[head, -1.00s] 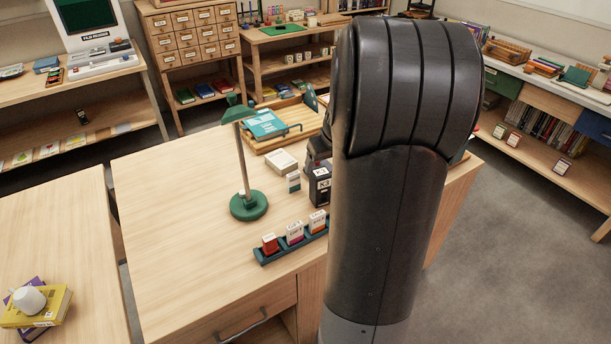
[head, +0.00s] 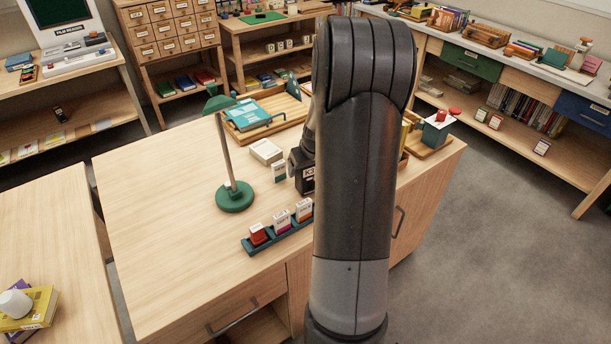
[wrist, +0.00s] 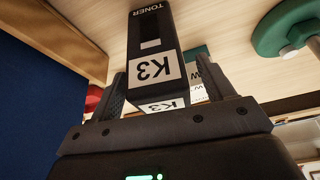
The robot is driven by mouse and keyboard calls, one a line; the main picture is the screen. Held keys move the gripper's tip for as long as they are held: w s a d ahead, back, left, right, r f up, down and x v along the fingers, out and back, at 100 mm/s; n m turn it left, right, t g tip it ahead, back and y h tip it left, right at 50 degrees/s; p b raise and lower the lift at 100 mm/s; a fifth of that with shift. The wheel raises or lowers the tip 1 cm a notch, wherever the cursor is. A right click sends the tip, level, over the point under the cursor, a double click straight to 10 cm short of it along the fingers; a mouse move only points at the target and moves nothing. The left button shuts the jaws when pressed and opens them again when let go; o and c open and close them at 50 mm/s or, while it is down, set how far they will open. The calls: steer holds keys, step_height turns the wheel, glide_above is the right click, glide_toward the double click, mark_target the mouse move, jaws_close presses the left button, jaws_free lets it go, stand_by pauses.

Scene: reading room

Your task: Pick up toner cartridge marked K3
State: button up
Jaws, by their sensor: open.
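The toner cartridge marked K3 (head: 306,183) is a black box with white labels, standing on the wooden desk (head: 165,255) beside my arm, partly hidden by it. In the wrist view the cartridge (wrist: 151,38) shows upside down, with "TONER" and K3 labels readable. My gripper (wrist: 163,80) is open, with one finger on each side of the cartridge's labelled end. I cannot tell whether either finger touches it. In the head view my arm hides most of the gripper.
A green lamp (head: 235,196) stands left of the cartridge. A white box (head: 266,152) and a small labelled carton (head: 279,172) are close by. A dark rack (head: 256,246) holds 3 small boxes in front. A wooden tray (head: 429,150) is at the desk's right.

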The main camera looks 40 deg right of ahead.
steer(key=shift+w+f, duration=0.2)
steer(key=shift+f, duration=0.25)
steer(key=shift+c, duration=0.5)
steer(key=c, duration=1.2)
